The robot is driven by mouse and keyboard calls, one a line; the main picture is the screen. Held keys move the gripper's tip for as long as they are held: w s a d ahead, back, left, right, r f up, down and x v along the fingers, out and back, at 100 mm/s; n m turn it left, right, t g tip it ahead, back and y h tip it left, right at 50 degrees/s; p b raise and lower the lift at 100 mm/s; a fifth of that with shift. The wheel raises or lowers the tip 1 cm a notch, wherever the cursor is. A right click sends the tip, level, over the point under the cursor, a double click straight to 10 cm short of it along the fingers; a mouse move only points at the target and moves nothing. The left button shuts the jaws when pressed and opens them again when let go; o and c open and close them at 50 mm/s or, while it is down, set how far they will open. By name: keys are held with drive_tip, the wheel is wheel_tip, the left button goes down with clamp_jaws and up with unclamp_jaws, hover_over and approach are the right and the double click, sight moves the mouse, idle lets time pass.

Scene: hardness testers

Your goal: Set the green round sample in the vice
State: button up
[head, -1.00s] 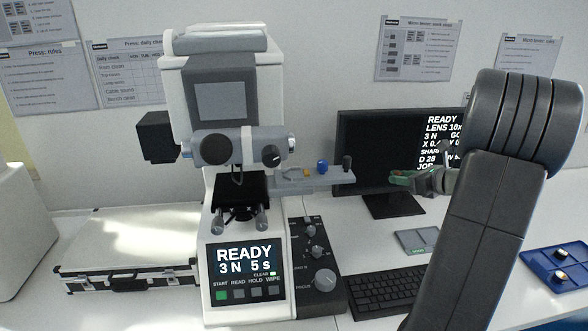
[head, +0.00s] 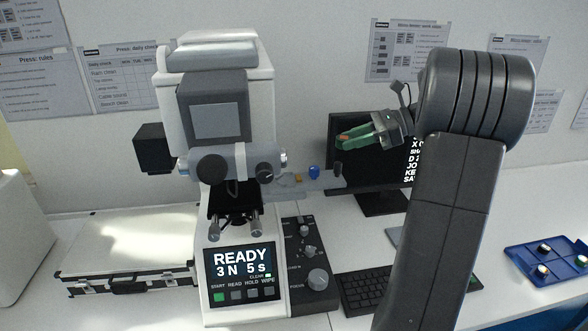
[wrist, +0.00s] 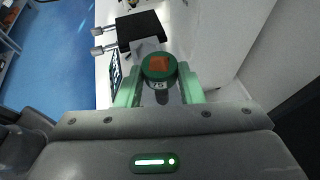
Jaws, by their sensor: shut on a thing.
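The green round sample (wrist: 159,68) has an orange square on its top face and sits between the green fingers of my gripper (wrist: 160,88) in the wrist view. My gripper is shut on it. In the head view my gripper (head: 347,138) is raised in front of the monitor, right of the tester and above its side arm; the sample is hard to make out there. The tester's black stage (wrist: 140,28) with two silver knobs lies beyond the sample in the wrist view. In the head view the stage (head: 228,205) sits under the tester head. I cannot clearly make out the vice.
The tester's side arm (head: 320,183) carries small orange and blue parts. The monitor (head: 345,175) stands behind my gripper. A keyboard (head: 362,284), a knob panel (head: 310,258) and a blue tray (head: 565,263) with several samples are on the bench. A case (head: 125,240) lies left.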

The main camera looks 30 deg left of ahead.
drive_tip(key=p, duration=0.2)
hover_over(296, 178)
drive_tip(key=d, duration=0.1)
drive_tip(key=f, duration=0.2)
drive_tip(key=shift+a+f, duration=0.3)
wheel_tip(296, 178, down, 4)
drive_tip(key=shift+r+p, duration=0.1)
drive_tip(key=shift+p, duration=0.5)
drive_tip(key=shift+a+f, duration=0.1)
drive_tip(key=shift+f, duration=0.1)
drive_tip(key=shift+s+f, duration=0.1)
drive_tip(key=shift+s, duration=0.05)
drive_tip(key=shift+f, duration=0.1)
